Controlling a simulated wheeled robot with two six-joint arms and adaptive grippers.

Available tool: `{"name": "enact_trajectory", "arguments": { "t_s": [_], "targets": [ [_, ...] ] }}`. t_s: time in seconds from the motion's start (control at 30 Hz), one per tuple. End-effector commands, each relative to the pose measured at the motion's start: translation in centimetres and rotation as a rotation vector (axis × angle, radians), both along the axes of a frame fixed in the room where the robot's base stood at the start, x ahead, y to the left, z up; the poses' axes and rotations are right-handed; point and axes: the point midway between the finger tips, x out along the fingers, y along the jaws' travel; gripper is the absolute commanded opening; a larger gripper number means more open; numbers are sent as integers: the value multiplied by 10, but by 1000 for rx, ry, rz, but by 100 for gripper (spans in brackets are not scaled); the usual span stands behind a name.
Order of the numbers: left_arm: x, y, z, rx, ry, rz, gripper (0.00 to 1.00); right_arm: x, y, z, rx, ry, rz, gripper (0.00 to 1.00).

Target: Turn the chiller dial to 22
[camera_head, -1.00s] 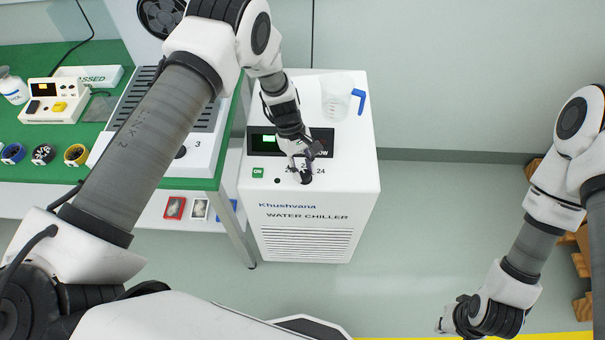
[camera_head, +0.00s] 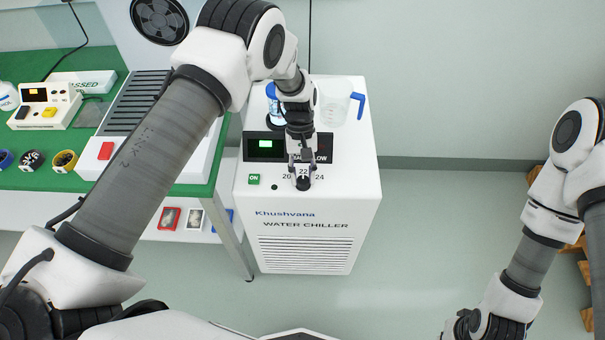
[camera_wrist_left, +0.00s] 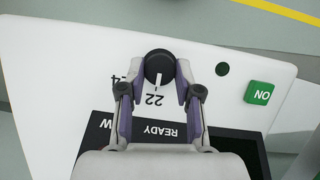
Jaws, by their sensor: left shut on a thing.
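The water chiller (camera_head: 306,244) is a white box with a black round dial (camera_head: 303,184) on its top front. The printed numbers 20, 22 and 24 stand behind the dial. In the left wrist view the dial (camera_wrist_left: 159,64) has a white mark that points at the 22 (camera_wrist_left: 154,99). My left gripper (camera_wrist_left: 159,80) is shut on the dial, one finger on each side. It also shows from above in the head view (camera_head: 303,174). My right gripper (camera_head: 462,326) hangs at the lower right, away from the chiller; its fingers are not clear.
A measuring jug (camera_head: 336,104) with a blue handle and a blue-capped bottle (camera_head: 273,104) stand on the chiller's back. A green ON label (camera_head: 254,179) is left of the dial. A green bench (camera_head: 70,183) with devices and tape rolls is at left.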

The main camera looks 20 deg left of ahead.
Motion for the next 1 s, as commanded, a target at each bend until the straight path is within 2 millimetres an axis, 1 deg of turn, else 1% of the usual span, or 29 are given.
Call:
{"name": "enact_trajectory", "arguments": {
  "t_s": [0.27,0.3,0.37,0.67,0.77,0.87,1.0],
  "targets": [
    [1,0,2,0,-3,1,0,0,0,0,0,0,0,0],
    [1,0,2,0,-3,1,37,0,0,0,0,0,0,0],
    [1,0,1,0,-3,1,58,0,0,0,0,0,0,0],
    [1,0,1,0,-1,0,59,0,0,0,0,0,0,0],
    [4,1,8,0,-3,1,59,0,0,0,0,0,0,0],
    [10,4,24,-1,-6,1,59,0,0,0,0,0,0,0],
    [23,9,57,0,-8,2,59,0,0,0,0,0,0,0]
  ]
}}
